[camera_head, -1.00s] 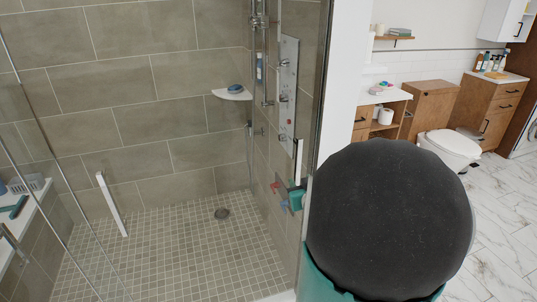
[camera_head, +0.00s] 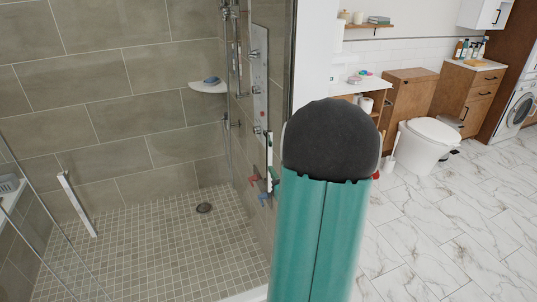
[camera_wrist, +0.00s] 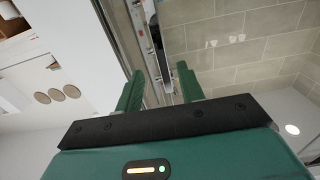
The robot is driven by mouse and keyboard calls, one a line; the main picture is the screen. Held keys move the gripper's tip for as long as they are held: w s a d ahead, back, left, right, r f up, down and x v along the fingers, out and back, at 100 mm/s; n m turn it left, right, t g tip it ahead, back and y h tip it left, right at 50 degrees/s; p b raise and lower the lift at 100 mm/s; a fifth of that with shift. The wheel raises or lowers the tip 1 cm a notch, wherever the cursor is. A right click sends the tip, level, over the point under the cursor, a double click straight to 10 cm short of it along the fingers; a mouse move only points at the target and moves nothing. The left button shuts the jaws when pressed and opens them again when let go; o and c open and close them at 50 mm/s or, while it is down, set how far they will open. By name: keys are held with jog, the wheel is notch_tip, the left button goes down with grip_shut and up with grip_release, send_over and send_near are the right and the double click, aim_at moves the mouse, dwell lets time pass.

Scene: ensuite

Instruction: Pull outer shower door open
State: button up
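The shower has clear glass panels, hard to make out except for edges and bars. One pale upright handle bar (camera_head: 75,205) stands at the left. A second slim upright bar (camera_head: 269,160) shows just left of my arm. In the wrist view, my gripper (camera_wrist: 160,85) is open, its two green fingers apart. A long narrow metal bar (camera_wrist: 157,45) runs beyond and between the fingertips; I cannot tell whether it touches them. In the head view my arm hides most of the gripper. I see no clear gap at the door edge.
Inside the shower are a corner shelf (camera_head: 208,87), a shower panel (camera_head: 260,75) and a floor drain (camera_head: 204,208). A toilet (camera_head: 428,140), wooden cabinet (camera_head: 470,90) and washing machine (camera_head: 517,108) stand at the right. The marble floor (camera_head: 440,240) is clear at lower right.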

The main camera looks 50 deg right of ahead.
aim_at(270, 155)
jog(key=x, duration=0.9)
jog(key=shift+w+d, duration=0.15)
jog(key=shift+w, duration=0.15)
grip_shut()
